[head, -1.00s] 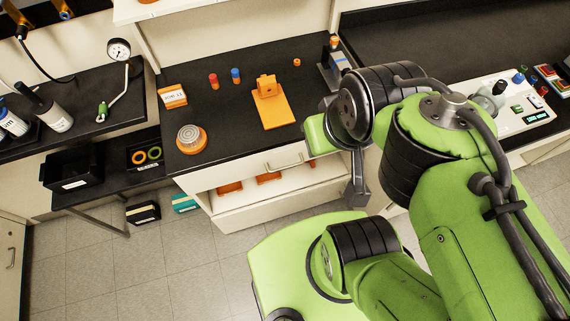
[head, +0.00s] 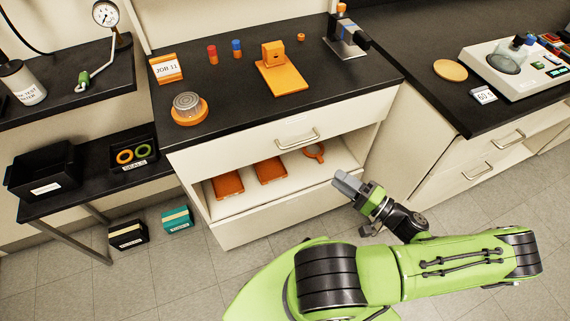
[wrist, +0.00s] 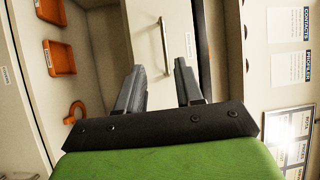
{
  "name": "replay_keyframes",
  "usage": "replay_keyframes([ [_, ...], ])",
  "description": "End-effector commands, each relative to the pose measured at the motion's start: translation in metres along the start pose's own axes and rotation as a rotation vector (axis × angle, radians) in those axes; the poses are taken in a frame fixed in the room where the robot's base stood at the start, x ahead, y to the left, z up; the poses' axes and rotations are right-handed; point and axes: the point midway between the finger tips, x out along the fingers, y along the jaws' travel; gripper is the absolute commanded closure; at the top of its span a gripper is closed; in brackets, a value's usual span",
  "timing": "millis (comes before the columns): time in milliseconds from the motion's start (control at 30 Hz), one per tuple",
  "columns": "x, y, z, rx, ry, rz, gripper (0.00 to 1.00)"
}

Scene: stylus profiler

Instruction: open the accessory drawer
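A cream drawer front (head: 238,158) with a metal bar handle (head: 298,139) sits under the black top of the middle bench. It looks shut and flush. In the wrist view the handle (wrist: 163,45) stands ahead of my fingers, with a small label beside it that I cannot read. My gripper (head: 347,184) is in front of the bench, lower than the handle and to its right, apart from it. In the wrist view my gripper (wrist: 158,82) is open, with an empty gap between its two fingers.
Under the drawer an open shelf (head: 285,202) holds orange trays (head: 270,170) and an orange ring-ended piece (head: 314,152). The right bench has handled drawers (head: 478,171). A black side table (head: 100,181) stands left.

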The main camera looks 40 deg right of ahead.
Motion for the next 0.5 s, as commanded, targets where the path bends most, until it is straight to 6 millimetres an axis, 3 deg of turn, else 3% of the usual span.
replay_keyframes([
  [33, -0.009, 0.01, -0.005, -0.005, 0.074, -0.046, 0.64],
  [100, -0.015, 0.011, -0.009, -0.015, 0.128, -0.08, 0.64],
  [200, -0.011, 0.009, -0.012, -0.02, 0.143, -0.092, 0.64],
  [500, 0.056, 0.003, -0.019, -0.014, 0.134, -0.091, 0.64],
])
